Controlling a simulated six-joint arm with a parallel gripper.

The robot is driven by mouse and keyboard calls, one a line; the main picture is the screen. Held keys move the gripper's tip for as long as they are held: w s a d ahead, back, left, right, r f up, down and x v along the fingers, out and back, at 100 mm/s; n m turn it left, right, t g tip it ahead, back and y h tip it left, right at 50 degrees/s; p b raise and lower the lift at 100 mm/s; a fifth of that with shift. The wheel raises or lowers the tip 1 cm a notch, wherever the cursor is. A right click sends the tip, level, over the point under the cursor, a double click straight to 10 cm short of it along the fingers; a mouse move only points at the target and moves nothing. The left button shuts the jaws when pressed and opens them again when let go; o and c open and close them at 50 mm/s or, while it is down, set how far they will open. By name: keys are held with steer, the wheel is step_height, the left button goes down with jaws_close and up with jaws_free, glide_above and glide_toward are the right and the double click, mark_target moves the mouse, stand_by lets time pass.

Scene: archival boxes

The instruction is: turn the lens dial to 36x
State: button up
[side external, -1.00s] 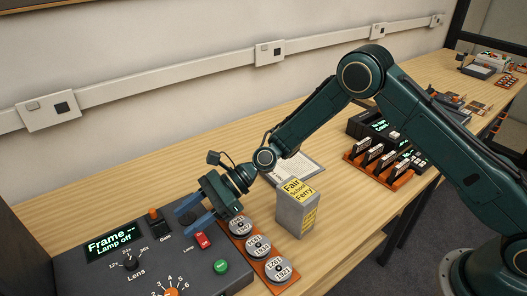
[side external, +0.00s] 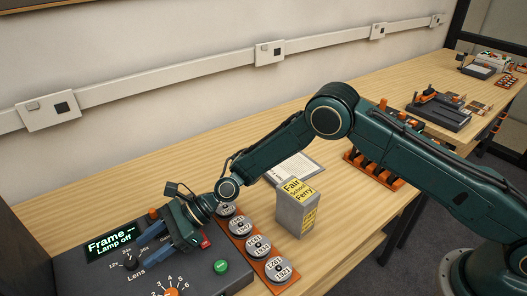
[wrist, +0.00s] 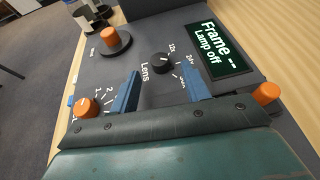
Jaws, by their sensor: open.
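The lens dial is a small black knob (side external: 131,262) on the grey console, with the word Lens beside it and 12x, 24x and 36x marked around it. In the wrist view the knob (wrist: 162,62) lies just beyond and between my blue fingertips. Its pointer is too small to read surely. My gripper (side external: 145,233) is open and empty, angled down over the console, apart from the dial; it also shows in the wrist view (wrist: 162,80). The green display (side external: 112,242) reads "Frame --" and "Lamp off".
An orange numbered dial (side external: 171,292) and a green button (side external: 221,266) are on the console. A rack of round film cans (side external: 259,246) lies beside it. A grey box with yellow labels (side external: 297,210) stands further right. The red lamp switch is partly hidden by my gripper.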

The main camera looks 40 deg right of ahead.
mark_target(135, 260)
steer(key=shift+x, duration=1.75)
steer(key=shift+c, duration=0.5)
steer(key=c, duration=0.9)
